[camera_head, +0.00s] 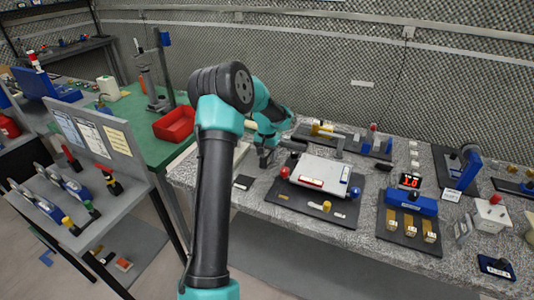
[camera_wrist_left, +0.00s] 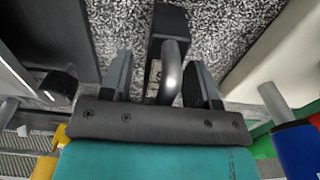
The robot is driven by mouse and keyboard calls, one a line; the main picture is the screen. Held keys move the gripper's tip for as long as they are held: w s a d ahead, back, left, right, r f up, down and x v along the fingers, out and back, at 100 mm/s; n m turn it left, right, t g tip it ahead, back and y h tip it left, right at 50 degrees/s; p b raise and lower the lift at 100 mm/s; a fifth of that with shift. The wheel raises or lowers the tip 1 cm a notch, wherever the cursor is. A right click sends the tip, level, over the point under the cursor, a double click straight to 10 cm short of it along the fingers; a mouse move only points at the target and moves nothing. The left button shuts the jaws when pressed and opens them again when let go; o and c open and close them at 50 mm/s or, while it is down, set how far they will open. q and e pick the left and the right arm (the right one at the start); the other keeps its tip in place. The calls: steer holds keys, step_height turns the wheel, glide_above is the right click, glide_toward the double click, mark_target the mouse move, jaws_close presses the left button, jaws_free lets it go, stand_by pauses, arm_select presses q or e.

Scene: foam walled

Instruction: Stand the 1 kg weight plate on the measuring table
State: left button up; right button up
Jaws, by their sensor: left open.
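In the left wrist view a dark block with a curved metal handle (camera_wrist_left: 168,62) stands between the two fingers of my left gripper (camera_wrist_left: 158,78). It may be the weight plate; no 1 kg mark is readable. The fingers are open, one on each side of the handle, with a gap visible at least on the left. In the head view my left gripper (camera_head: 265,157) is low over the speckled table, left of a silver-topped platform (camera_head: 322,174) on a black base, possibly the measuring table. The block is not clear there. My right gripper is out of view.
A small black pad (camera_head: 243,182) lies on the speckled table (camera_head: 225,165). A blue device with brass blocks (camera_head: 410,203) and a red display (camera_head: 410,181) stand at right. A red tray (camera_head: 175,124) sits on the green table (camera_head: 140,140) at left.

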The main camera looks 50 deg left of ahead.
arm_select(q)
steer(key=shift+r, duration=0.1)
step_height(320, 180, up, 12)
steer(key=shift+r, duration=0.1)
stand_by(0.5)
